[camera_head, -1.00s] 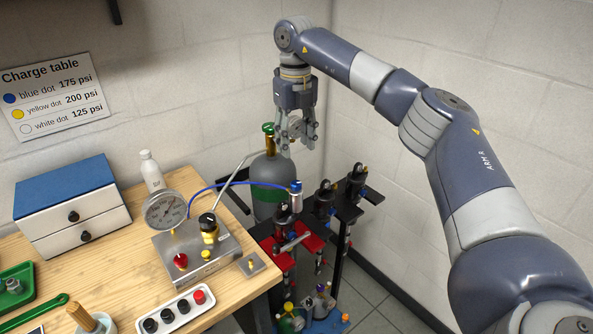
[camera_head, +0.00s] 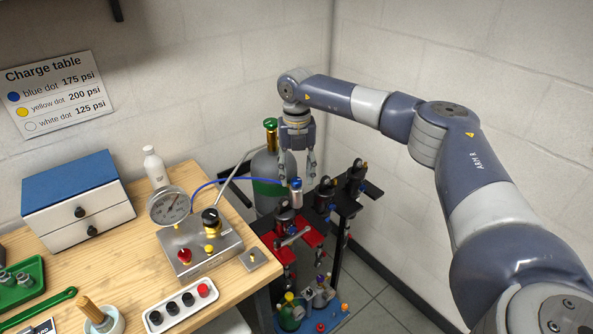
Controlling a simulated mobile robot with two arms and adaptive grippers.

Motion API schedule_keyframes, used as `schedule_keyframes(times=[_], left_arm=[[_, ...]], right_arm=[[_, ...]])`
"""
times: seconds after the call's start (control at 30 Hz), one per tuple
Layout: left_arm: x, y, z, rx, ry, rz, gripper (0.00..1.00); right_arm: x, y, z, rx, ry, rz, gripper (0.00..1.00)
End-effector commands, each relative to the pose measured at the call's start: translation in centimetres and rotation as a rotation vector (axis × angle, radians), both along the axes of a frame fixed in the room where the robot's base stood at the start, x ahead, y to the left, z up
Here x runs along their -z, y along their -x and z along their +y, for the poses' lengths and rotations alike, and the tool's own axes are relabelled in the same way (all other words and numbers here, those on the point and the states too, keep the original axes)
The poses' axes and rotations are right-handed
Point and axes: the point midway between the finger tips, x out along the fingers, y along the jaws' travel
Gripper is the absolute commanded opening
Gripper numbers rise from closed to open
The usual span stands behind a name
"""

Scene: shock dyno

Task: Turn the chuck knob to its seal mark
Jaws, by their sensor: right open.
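A small silver cylinder with a blue band (camera_head: 296,193), which looks like the charging chuck with its knob, stands upright at the end of the blue hose (camera_head: 235,182), on top of a shock at the rack. Its seal mark is too small to make out. My right gripper (camera_head: 297,177) points down, open and empty, with its fingers just above and to either side of the chuck's top. I cannot tell whether they touch it. My left gripper is not in view.
A gas cylinder (camera_head: 267,165) with a green valve stands behind the gripper. Black-topped shocks (camera_head: 325,195) stand close on the right of the rack. The bench holds a gauge (camera_head: 170,207), a metal valve block (camera_head: 217,241) and a tray of knobs (camera_head: 180,308).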

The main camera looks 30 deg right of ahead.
Motion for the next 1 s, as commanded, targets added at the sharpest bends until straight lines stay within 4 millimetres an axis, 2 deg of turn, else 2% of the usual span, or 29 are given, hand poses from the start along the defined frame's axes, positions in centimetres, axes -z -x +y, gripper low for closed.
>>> schedule_keyframes(times=[0.2, 0.43, 0.63, 0.87, 1.0], left_arm=[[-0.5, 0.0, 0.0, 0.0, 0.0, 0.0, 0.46], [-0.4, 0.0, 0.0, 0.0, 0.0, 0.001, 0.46], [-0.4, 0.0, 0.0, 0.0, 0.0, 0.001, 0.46], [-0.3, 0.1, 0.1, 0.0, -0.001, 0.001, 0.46], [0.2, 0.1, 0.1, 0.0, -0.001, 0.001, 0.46]], right_arm=[[1.2, 0.0, 0.0, -0.001, 0.0, -0.001, 0.45], [1.3, 0.0, 0.0, -0.001, 0.0, -0.001, 0.45], [1.3, 0.0, 0.0, -0.001, 0.0, -0.001, 0.0], [1.3, 0.0, 0.0, -0.024, 0.0, -0.001, 0.0], [1.5, 0.0, 0.0, -0.132, -0.001, -0.002, 0.0]])
